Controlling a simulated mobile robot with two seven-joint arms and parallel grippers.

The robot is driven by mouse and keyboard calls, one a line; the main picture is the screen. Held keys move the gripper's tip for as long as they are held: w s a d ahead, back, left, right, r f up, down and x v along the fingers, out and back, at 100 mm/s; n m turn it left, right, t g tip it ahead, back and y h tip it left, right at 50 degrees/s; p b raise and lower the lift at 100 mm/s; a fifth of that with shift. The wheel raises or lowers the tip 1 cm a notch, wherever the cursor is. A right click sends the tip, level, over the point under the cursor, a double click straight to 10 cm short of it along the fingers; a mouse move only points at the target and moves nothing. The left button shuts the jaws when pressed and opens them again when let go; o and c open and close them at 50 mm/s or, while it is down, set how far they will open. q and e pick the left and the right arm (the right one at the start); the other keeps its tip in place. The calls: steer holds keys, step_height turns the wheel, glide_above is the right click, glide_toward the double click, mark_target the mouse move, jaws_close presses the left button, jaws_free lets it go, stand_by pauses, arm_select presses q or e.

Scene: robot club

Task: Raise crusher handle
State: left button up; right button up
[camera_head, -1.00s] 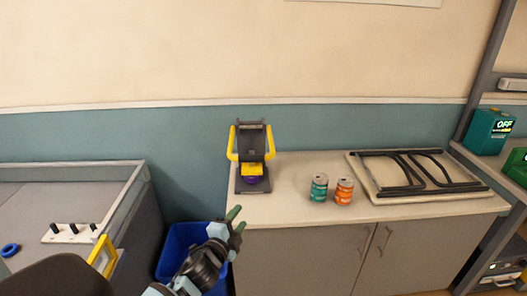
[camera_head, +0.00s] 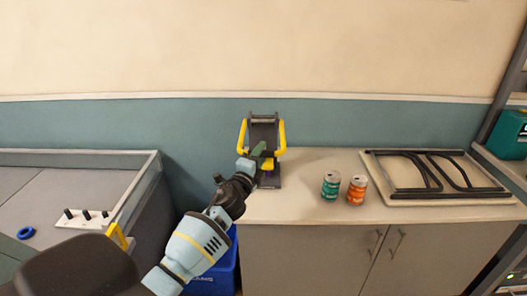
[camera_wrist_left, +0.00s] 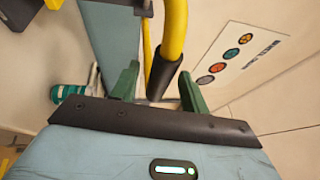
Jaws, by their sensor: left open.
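The can crusher (camera_head: 262,130) stands upright at the left end of the counter, dark grey with a yellow handle (camera_head: 282,138) at its sides. My left gripper (camera_head: 259,156) is in front of the crusher and hides its lower part. In the left wrist view my left gripper (camera_wrist_left: 158,88) is open, with its green fingers apart. The yellow handle with a black grip (camera_wrist_left: 164,76) reaches down between or just beyond the fingers; I cannot tell if it touches them. My right gripper is not in view.
A teal can (camera_head: 330,186) and an orange can (camera_head: 357,189) stand on the counter (camera_head: 300,208) right of the crusher. A board with black bars (camera_head: 440,180) lies farther right. A blue bin (camera_head: 222,272) is below, left of the cabinet.

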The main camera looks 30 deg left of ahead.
arm_select(q)
steer(key=shift+x, duration=1.3)
jaws_close()
